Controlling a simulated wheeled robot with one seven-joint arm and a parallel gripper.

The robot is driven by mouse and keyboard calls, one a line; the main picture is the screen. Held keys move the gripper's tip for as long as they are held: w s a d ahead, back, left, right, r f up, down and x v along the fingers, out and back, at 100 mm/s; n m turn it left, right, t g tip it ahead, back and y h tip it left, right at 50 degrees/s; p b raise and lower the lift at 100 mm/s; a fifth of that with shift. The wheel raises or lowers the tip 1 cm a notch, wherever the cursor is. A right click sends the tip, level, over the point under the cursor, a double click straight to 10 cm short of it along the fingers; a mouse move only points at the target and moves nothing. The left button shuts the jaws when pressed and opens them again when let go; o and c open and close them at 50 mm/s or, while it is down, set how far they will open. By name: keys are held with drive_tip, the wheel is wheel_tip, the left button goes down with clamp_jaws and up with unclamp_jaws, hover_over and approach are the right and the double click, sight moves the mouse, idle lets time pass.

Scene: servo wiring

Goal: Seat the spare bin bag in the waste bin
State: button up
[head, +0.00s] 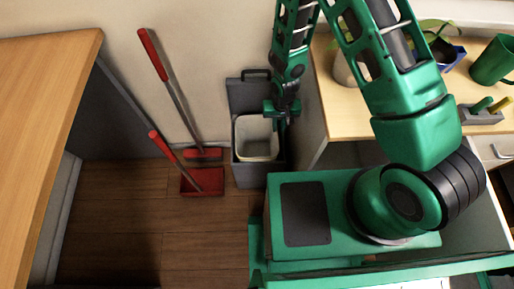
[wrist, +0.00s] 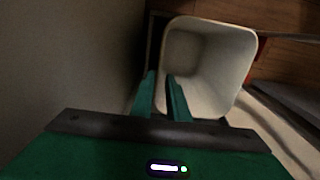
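The waste bin (head: 248,174) is a dark grey box on the floor against the wall, with its lid (head: 248,95) raised at the back. A cream, open-mouthed bag (head: 256,140) sits in its mouth, roughly level with the rim; it also fills the upper middle of the wrist view (wrist: 208,65). My gripper (head: 281,121) is over the bin's back right corner. In the wrist view its two green fingers (wrist: 161,76) stand a little apart at the bag's near left edge. Contact with the bag and the bag's lower part are hidden.
A red broom (head: 203,154) and red dustpan (head: 203,182) stand left of the bin. A wooden desk (head: 40,95) is at left. A worktop (head: 355,115) with a green mug (head: 494,62) and plant pot lies right. Floor before the bin is partly clear.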

sight(277, 135)
drive_tip(key=shift+w+f, duration=0.1)
drive_tip(key=shift+f, duration=4.75)
clamp_jaws()
